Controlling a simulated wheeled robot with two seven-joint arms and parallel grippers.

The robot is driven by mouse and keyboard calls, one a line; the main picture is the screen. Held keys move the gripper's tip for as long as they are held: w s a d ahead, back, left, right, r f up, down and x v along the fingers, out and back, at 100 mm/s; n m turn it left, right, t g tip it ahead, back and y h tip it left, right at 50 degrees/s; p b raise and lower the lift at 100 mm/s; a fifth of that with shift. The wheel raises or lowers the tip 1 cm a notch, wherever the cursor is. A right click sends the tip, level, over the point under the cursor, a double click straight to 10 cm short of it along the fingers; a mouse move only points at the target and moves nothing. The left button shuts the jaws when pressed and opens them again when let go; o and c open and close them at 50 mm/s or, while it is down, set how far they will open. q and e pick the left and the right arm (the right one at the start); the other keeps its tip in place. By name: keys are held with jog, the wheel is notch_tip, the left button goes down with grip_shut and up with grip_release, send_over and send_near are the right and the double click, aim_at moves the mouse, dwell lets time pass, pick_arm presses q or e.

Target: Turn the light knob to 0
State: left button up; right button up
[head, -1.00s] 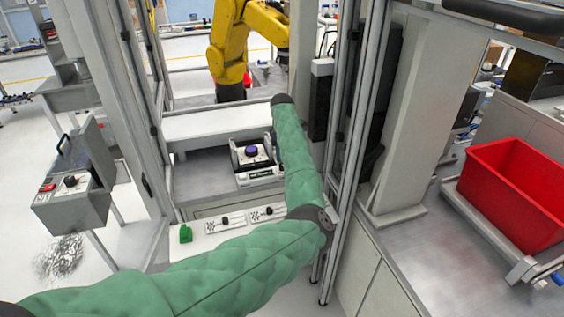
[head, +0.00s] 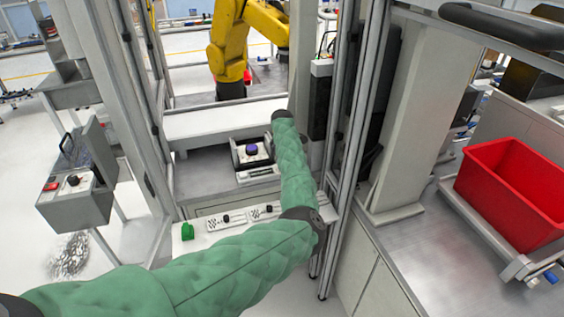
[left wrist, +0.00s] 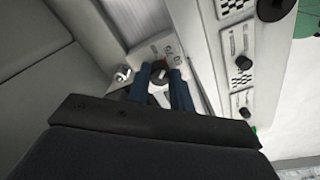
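A boxed control with a blue-purple knob (head: 252,150) sits on the grey bench in the head view. On the front ledge are small panels with black knobs (head: 227,218) and a green part (head: 187,231). Which knob is the light knob is not readable. My green-sleeved left arm crosses the ledge's right part; its gripper is hidden in the head view. In the left wrist view my left gripper (left wrist: 164,82) has its blue fingers apart, with a dark round knob (left wrist: 159,70) seen between them; contact cannot be told. Ledge knobs (left wrist: 243,62) are to its right. My right gripper is not in view.
Aluminium posts (head: 345,150) and a beige column (head: 415,120) stand to the right of my arm. A red crate (head: 510,190) is at the far right. A grey control box (head: 75,205) is at the left. A yellow robot arm (head: 228,45) is behind the bench.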

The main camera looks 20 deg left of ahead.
pick_arm(q)
grip_shut()
